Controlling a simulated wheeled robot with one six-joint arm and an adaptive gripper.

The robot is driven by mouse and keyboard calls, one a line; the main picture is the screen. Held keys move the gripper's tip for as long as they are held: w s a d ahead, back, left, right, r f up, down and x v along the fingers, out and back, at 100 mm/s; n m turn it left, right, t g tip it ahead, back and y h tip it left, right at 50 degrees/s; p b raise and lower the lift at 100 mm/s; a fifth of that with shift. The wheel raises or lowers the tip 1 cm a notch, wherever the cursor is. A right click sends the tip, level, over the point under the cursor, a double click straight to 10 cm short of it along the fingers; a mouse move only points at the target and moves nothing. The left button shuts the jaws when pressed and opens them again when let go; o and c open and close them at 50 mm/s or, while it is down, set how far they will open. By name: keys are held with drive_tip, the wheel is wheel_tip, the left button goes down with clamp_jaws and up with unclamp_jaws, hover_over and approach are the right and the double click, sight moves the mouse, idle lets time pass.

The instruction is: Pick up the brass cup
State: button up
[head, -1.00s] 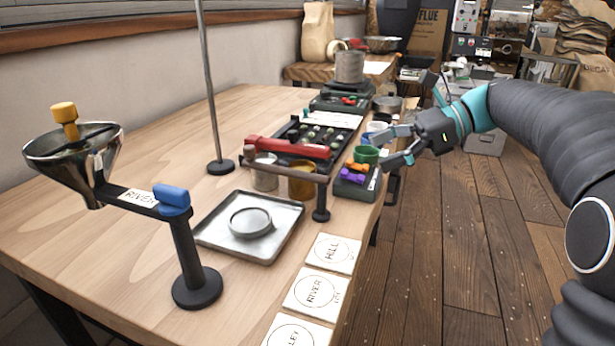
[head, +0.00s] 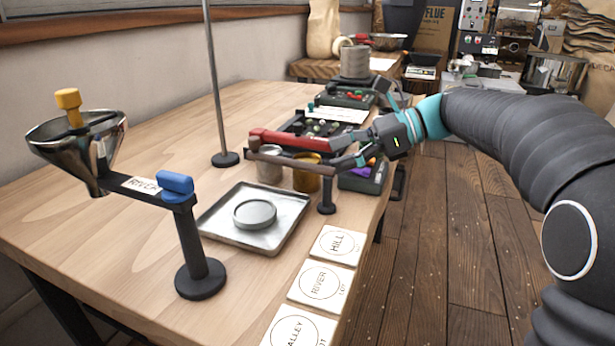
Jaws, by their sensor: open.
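The brass cup (head: 306,178) stands upright on the table behind a dark bar on a post. The bar crosses in front of its upper part. A silver cup (head: 269,171) stands just left of it. My gripper (head: 336,156) is open and empty, pointing left, a little right of and above the brass cup in the head view. I cannot tell how far apart in depth they are.
A red-handled bar (head: 290,141) lies behind the cups. The dark bar's post (head: 327,196) stands close by. A metal tray (head: 225,237) with a round dish, a funnel stand (head: 198,250) and label cards (head: 320,283) occupy the front. Free wood lies at left.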

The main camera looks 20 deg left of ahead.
sight(317, 157)
drive_tip(key=x, duration=0.4)
drive_tip(key=shift+s+a+r+b, duration=0.1)
drive_tip(key=shift+s+a+b, duration=0.1)
drive_tip(key=shift+b, duration=0.15)
drive_tip(key=c, duration=1.3)
drive_tip(key=shift+w+r, duration=0.1)
drive_tip(key=shift+r, duration=0.05)
